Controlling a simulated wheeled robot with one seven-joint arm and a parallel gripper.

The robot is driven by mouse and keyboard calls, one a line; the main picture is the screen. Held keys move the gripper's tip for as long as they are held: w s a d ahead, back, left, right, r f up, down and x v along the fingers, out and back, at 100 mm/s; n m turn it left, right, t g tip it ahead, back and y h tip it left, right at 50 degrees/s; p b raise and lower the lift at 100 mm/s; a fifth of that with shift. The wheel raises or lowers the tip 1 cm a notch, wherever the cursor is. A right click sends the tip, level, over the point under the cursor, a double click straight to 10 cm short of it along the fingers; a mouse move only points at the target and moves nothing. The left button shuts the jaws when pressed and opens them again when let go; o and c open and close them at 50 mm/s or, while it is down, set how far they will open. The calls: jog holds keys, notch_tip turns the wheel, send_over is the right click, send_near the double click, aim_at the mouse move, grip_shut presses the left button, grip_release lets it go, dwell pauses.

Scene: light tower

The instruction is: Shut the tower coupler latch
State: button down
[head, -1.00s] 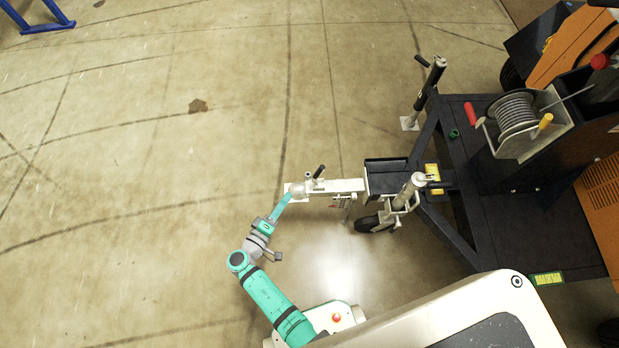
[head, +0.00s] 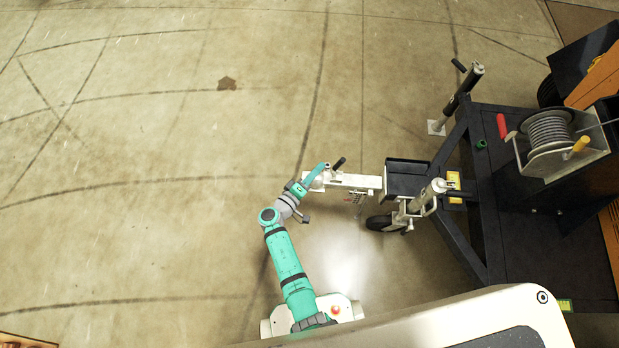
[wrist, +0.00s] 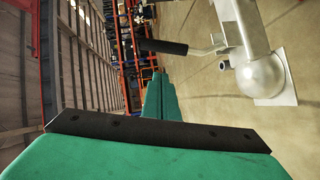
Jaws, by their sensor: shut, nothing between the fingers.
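The tower's pale drawbar (head: 355,182) ends at the left in a coupler, mostly behind my gripper in the head view. In the wrist view the rounded coupler (wrist: 262,74) is at upper right, over a pale plate. The latch handle has a black grip (head: 339,163) and stands raised from the coupler. In the wrist view its black grip (wrist: 163,46) points left, which is upward there. My gripper (head: 321,168) is shut and empty, left of the grip at the coupler end. In the wrist view its teal fingers (wrist: 159,88) lie below the grip, with no clear contact.
The trailer's black frame (head: 468,215), jockey wheel (head: 379,223) and cable reel (head: 549,135) are to the right. A black-topped jack (head: 460,98) stands behind. The concrete floor left of the coupler is clear.

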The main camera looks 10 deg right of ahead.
jog(key=shift+d+f, duration=0.2)
jog(key=shift+d, duration=0.5)
jog(key=shift+d+f, duration=0.2)
jog(key=shift+d, duration=0.5)
jog(key=shift+d+f, duration=0.2)
jog(key=shift+d, duration=0.5)
jog(key=shift+a, duration=0.1)
